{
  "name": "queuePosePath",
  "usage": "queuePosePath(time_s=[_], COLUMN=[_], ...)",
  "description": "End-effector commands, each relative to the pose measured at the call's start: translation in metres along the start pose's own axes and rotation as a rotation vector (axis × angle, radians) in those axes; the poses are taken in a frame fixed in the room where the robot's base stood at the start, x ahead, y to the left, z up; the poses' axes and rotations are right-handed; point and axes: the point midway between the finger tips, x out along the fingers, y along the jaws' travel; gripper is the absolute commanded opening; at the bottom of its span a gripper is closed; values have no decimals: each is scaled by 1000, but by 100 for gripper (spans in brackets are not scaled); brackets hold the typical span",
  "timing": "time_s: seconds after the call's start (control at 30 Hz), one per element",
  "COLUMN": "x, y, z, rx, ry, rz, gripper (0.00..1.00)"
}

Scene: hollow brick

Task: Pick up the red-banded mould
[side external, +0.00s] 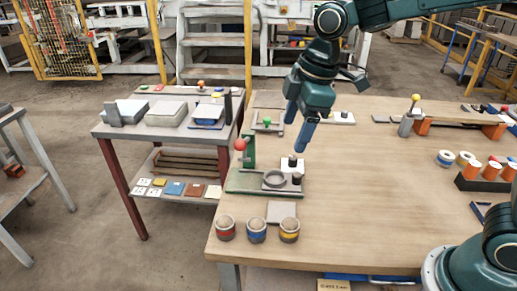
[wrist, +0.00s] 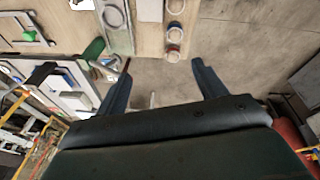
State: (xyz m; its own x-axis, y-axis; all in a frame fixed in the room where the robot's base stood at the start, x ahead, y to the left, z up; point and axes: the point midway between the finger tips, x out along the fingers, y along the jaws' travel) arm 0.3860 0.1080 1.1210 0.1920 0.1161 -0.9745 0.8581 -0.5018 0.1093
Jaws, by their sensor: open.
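The red-banded mould (side external: 226,229) is a small round cup standing upright at the near left corner of the wooden table (side external: 370,210). It is the leftmost of three similar cups in the side view. In the wrist view the red-banded mould (wrist: 173,52) shows near the top, beyond the fingertips. My gripper (side external: 298,130) is open and empty, fingers pointing down, above the table behind the cups. It is apart from the red-banded mould. In the wrist view both fingers of my gripper (wrist: 160,72) show, spread apart.
A blue-banded cup (side external: 257,231) and a yellow-banded cup (side external: 290,231) stand close beside the red-banded one. A green fixture (side external: 243,182) with a red-knobbed lever and a ring stands behind them. A flat square plate (side external: 281,212) lies near the cups. The table's middle is clear.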

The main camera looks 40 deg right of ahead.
Motion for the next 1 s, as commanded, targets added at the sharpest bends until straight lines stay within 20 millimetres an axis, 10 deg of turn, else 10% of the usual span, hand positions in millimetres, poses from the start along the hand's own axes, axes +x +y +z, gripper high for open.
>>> queuePosePath(time_s=[0.7, 1.0], x=[153, 174], y=[7, 4], z=[-105, -114], rx=[-623, -702], ry=[-36, -34], rz=[-196, -219], gripper=[70, 70])
